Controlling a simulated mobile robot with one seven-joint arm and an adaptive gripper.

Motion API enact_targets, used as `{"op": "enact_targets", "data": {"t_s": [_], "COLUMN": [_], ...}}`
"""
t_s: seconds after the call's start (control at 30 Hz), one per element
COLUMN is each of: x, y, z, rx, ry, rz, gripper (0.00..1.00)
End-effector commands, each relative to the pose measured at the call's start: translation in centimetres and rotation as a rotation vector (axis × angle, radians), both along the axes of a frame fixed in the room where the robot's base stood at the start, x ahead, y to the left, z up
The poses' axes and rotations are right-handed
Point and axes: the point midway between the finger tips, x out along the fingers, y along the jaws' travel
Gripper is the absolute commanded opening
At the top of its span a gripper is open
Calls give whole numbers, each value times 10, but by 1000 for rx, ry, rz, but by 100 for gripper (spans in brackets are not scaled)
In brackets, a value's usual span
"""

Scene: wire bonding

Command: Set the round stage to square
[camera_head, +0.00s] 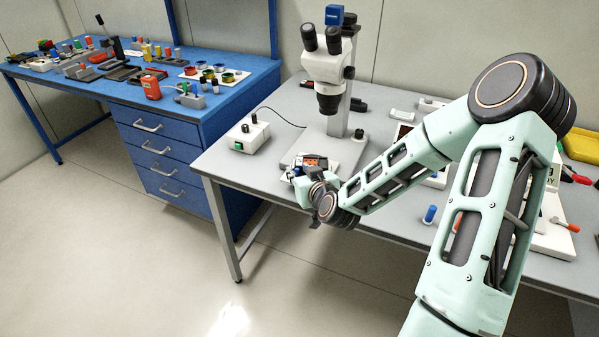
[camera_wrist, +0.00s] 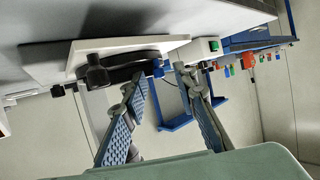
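The stage area sits under the microscope (camera_head: 328,65), on its pale base plate, where a small orange-red part (camera_head: 312,161) shows. In the wrist view the picture is tilted, and a dark, low stage-like piece (camera_wrist: 120,72) is seen nearly edge-on on the white base (camera_wrist: 60,60). A black knob (camera_wrist: 97,77) stands at its side, and a small blue knob (camera_wrist: 158,69) shows near my fingertips. My gripper (camera_wrist: 163,80) is open, with its fingers apart on either side of the blue knob's line of sight. I cannot tell whether they touch anything. The stage's angle is unclear.
A white control box (camera_head: 249,133) with a green button stands left of the microscope. A blue bottle-like item (camera_head: 430,214) and a yellow tray (camera_head: 580,147) are to the right. A blue bench (camera_head: 230,88) with drawers stands at the left. The floor in front is clear.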

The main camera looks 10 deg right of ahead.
Motion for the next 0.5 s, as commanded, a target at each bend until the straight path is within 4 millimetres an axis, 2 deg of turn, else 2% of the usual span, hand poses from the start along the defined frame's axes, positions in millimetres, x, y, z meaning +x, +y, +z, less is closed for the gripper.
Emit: {"op": "enact_targets", "data": {"t_s": [0.17,0.4,0.5], "x": [0,0,0], "y": [0,0,0], "z": [0,0,0], "rx": [0,0,0], "ry": [0,0,0], "rz": [0,0,0], "gripper": [27,0,0]}}
